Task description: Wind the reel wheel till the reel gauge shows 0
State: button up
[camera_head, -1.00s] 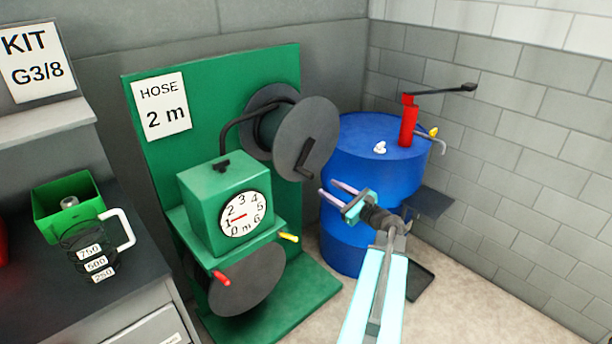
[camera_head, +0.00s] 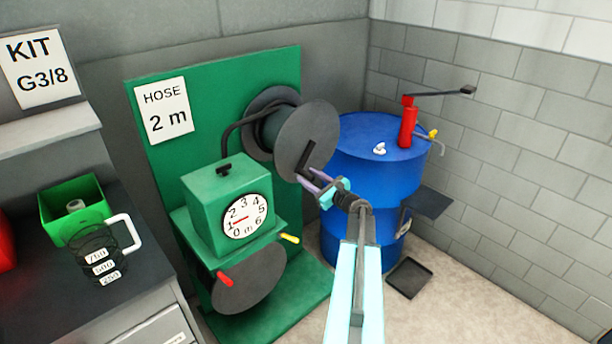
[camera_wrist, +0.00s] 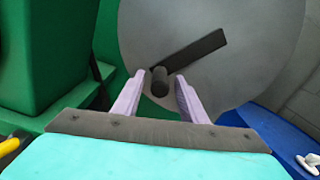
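The reel wheel is a grey disc (camera_head: 318,125) on the green stand, with a black crank (camera_head: 306,158) on its face. In the wrist view the crank arm (camera_wrist: 195,50) slants down left to a round dark knob (camera_wrist: 160,82). My gripper (camera_head: 307,181) is at the crank's lower end. Its two lilac fingers are open, one on each side of the knob, with gaps visible; contact cannot be told. The reel gauge (camera_head: 246,215) is a white dial on a green box, marked 0 to 6; its red needle points left, between 1 and 2.
A blue drum (camera_head: 375,170) with a red pump (camera_head: 408,125) stands behind my gripper. A counter with a jug (camera_head: 100,250) is at left. A sign (camera_head: 163,106) reads HOSE 2 m.

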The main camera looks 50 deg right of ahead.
jog(key=shift+w, duration=0.8)
